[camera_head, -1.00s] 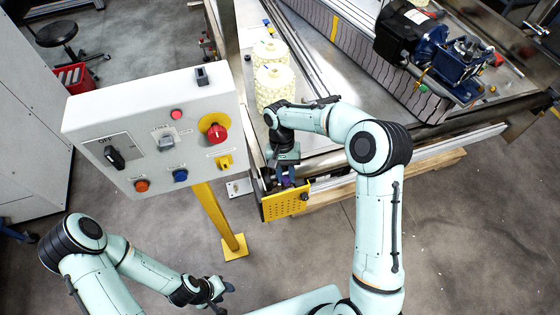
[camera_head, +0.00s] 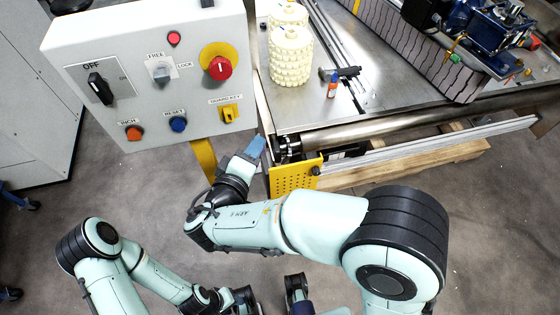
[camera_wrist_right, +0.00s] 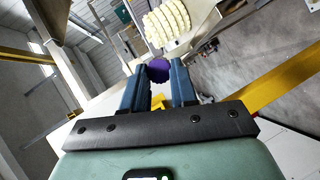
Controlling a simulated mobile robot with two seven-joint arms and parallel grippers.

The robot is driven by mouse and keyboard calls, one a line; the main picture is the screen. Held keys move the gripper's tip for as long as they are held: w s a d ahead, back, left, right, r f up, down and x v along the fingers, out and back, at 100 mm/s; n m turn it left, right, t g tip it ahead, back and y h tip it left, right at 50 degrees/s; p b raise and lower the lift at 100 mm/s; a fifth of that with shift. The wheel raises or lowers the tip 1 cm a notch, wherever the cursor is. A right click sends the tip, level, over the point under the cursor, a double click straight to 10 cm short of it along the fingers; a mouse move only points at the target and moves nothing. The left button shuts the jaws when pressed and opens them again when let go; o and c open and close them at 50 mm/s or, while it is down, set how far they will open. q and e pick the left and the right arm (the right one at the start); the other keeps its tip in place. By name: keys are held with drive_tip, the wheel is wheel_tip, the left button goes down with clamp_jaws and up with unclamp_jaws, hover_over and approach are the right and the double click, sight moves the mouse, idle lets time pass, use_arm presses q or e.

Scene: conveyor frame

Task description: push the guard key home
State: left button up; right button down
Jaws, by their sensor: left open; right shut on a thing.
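The white control panel (camera_head: 150,75) carries a yellow lock labelled GUARD KEY (camera_head: 229,113) at its lower right. My right gripper (camera_head: 256,147) is just right of and below that lock, its blue fingers pointing up. In the right wrist view, the blue fingers (camera_wrist_right: 159,82) are shut on a purple round piece (camera_wrist_right: 158,70), which shows between the tips. The piece is hidden in the head view, and its key end cannot be made out. I see no contact with the lock. My left gripper (camera_head: 244,298) is open, low near the bottom edge, away from the panel.
A perforated yellow plate (camera_head: 295,178) stands close to the right of my right gripper. A yellow post (camera_head: 204,158) supports the panel.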

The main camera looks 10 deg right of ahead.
drive_tip(key=s+a+r+n+t+y+b, duration=0.1)
drive_tip(key=s+a+r+n+t+y, duration=0.1)
drive_tip(key=a+r+t, duration=0.1)
drive_tip(key=shift+s+a+r+b, duration=0.25)
drive_tip(key=shift+a+r+b, duration=0.1)
drive_tip(key=shift+a, duration=0.5)
drive_tip(key=shift+w+b, duration=0.75)
drive_tip(key=shift+w, duration=1.5)
drive_tip(key=shift+b, duration=0.35)
drive_tip(key=shift+b, duration=0.35)
drive_tip(key=shift+w, duration=0.2)
